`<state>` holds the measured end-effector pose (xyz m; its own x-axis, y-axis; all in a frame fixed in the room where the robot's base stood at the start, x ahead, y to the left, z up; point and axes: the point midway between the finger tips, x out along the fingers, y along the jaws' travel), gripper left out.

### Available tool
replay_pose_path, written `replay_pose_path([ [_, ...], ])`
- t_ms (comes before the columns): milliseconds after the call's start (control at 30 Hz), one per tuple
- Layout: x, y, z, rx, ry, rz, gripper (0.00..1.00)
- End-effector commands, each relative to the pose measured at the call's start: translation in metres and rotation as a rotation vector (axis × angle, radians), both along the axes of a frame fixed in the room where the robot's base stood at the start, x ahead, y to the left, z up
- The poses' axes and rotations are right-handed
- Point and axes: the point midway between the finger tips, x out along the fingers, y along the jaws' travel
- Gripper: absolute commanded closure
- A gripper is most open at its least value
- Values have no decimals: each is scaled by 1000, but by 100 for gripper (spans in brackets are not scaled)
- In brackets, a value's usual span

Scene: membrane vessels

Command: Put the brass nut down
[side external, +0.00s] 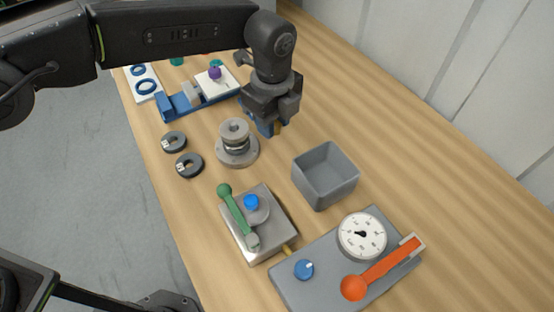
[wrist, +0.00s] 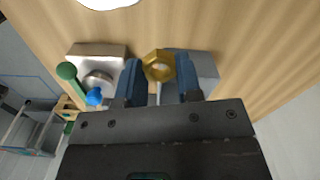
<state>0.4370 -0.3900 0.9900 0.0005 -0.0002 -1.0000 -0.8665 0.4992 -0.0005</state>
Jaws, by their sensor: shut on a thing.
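The brass nut (wrist: 153,56) is a gold ring with a hole, held between the two blue fingers of my gripper (wrist: 159,80) in the wrist view. In the side external view my gripper (side external: 267,128) points down above the table, to the right of the flanged steel fitting (side external: 238,155). Only a small brassy bit of the nut (side external: 277,129) shows there beside the fingers. The gripper is shut on the nut. I cannot tell its exact height above the table.
An open grey bin (side external: 325,178) stands nearby. A steel block (side external: 262,238) with a green lever stands in front. A grey panel (side external: 310,282) carries a dial and an orange lever. Two dark rings (side external: 174,142) lie left. A blue fixture (side external: 178,112) stands behind. The table's right side is clear.

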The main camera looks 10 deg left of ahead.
Motion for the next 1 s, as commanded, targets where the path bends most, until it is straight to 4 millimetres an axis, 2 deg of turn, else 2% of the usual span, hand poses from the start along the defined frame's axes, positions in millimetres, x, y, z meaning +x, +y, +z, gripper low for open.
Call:
replay_pose_path([
  [133,-2,-9,-4,1,2,-109,96],
  [200,-3,-10,-13,2,3,-129,96],
  [400,-3,-10,-45,2,3,-133,96],
  [633,-3,-10,-63,1,2,-131,96],
  [833,-3,-9,-95,2,3,-131,96],
  [1000,-2,-10,-102,0,-1,-130,96],
])
